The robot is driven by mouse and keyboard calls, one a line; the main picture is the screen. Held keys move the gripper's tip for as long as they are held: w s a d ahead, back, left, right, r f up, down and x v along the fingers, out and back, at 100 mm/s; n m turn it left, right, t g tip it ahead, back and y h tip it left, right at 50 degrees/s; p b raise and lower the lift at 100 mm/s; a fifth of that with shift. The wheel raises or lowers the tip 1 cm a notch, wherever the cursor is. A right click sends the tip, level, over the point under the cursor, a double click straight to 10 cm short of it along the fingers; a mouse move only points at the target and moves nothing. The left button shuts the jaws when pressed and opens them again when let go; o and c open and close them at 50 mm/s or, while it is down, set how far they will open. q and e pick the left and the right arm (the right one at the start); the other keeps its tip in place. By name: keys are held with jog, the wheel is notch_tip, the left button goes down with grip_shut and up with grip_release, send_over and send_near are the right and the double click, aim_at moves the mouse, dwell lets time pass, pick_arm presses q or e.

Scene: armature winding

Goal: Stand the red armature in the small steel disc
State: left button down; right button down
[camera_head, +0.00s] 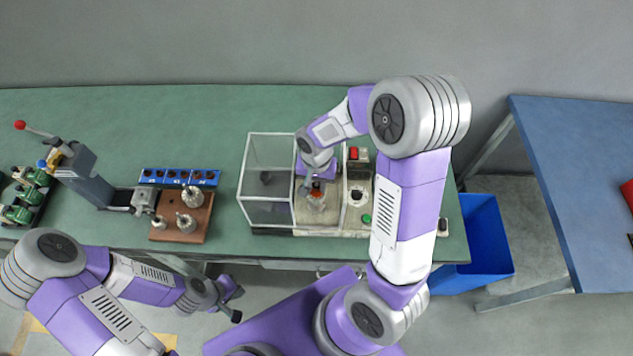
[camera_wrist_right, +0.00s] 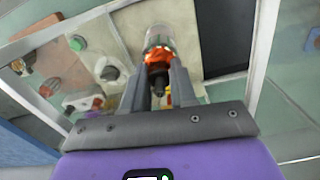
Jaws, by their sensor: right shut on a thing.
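The red armature (camera_wrist_right: 158,58) is between the fingertips of my right gripper (camera_wrist_right: 160,80), which is shut on it; its orange-red windings and a dark shaft end show. A pale metallic cylindrical part (camera_wrist_right: 158,38) lies just beyond the windings; I cannot tell whether it belongs to the armature or is the small steel disc. In the head view my right gripper (camera_head: 311,184) points down over the machine, with the armature (camera_head: 317,198) low beneath it. Whether the armature touches anything below is unclear. My left gripper (camera_head: 237,304) is empty, its fingers apart, in front of the table.
A clear-walled enclosure (camera_head: 268,180) stands left of my right gripper. The machine panel (camera_head: 357,218) has a red switch (camera_head: 353,153) and green button (camera_head: 366,218). A brown board (camera_head: 168,234) holds metal parts, near a blue rack (camera_head: 180,177). A blue bin (camera_head: 485,235) stands right.

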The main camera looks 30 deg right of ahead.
jog(key=shift+f+b, duration=0.6)
jog(key=shift+f, duration=0.1)
jog(key=c, duration=0.8)
grip_release()
jog(key=shift+r, duration=0.1)
jog(key=shift+r+p, duration=1.8)
jog(key=shift+r, duration=0.45)
